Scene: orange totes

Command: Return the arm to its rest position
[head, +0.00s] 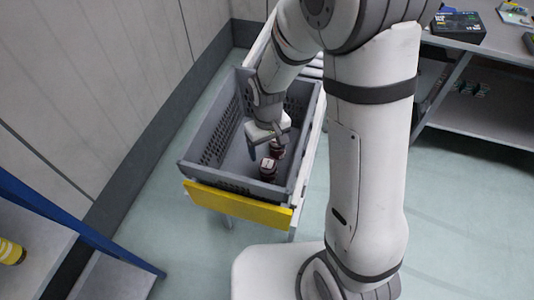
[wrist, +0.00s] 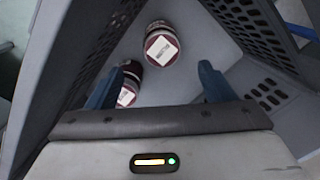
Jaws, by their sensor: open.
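My gripper (head: 266,142) reaches down into a grey tote (head: 222,179) with a yellow front strip, in the middle of the head view. Two dark red jars with pale labelled lids are in the tote: a front jar (head: 268,169) and a back jar (head: 277,150), partly covered by my gripper. In the wrist view my gripper (wrist: 160,85) is open, its two blue fingers apart. One jar (wrist: 161,46) shows beyond the fingertips; the other (wrist: 127,95) is close beside the left finger, partly hidden. Neither is clasped.
The tote's perforated walls surround my gripper closely. The tote sits on a conveyor-like stand with a white rail (head: 313,150). A shelf with boxes (head: 458,27) is at the right, and a blue-framed shelf (head: 60,220) at the lower left. Open floor (head: 460,220) lies at the right.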

